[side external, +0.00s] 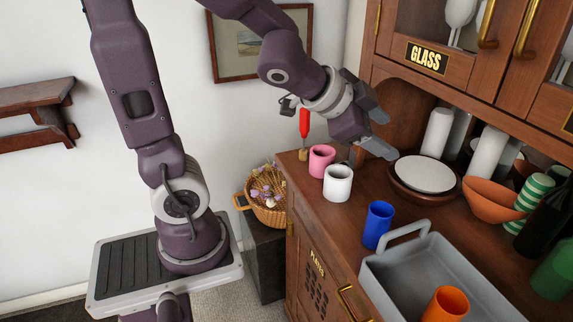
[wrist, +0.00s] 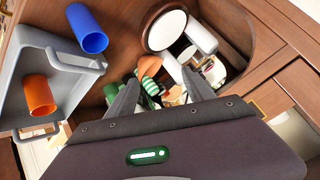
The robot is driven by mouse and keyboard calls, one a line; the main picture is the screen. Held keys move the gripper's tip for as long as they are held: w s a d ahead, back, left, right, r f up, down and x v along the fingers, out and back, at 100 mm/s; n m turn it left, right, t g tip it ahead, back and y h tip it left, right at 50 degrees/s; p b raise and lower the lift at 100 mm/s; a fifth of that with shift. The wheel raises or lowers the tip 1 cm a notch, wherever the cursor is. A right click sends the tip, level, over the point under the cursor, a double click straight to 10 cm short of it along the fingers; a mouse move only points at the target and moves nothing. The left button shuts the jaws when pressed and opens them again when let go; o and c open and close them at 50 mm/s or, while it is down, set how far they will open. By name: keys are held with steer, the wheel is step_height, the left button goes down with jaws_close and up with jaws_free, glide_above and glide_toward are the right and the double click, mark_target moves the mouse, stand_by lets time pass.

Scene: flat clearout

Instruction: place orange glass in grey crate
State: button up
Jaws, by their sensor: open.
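The orange glass (side external: 446,304) is inside the grey crate (side external: 480,262), at its near end in the side view; the bottom of the picture cuts it off. The wrist view also shows the orange glass (wrist: 39,96) within the walls of the grey crate (wrist: 50,43). My gripper (side external: 380,128) is open and empty, raised above the counter near the white plate, well apart from the crate. In the wrist view its two fingers (wrist: 160,75) stand apart with nothing held between them.
A blue cup (side external: 378,224) stands beside the crate's handle. A white mug (side external: 338,183) and a pink mug (side external: 321,160) stand at the counter's left end. A white plate (side external: 424,174), an orange bowl (side external: 492,200) and striped cups (side external: 534,190) are farther back, under the cabinet.

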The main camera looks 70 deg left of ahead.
steer(key=s+d+n+g, duration=0.2)
steer(key=s+n+g, duration=0.3)
steer(key=s, duration=1.5)
steer(key=shift+s+d+n, duration=0.2)
steer(key=shift+d+n, duration=0.15)
steer(key=shift+n, duration=0.25)
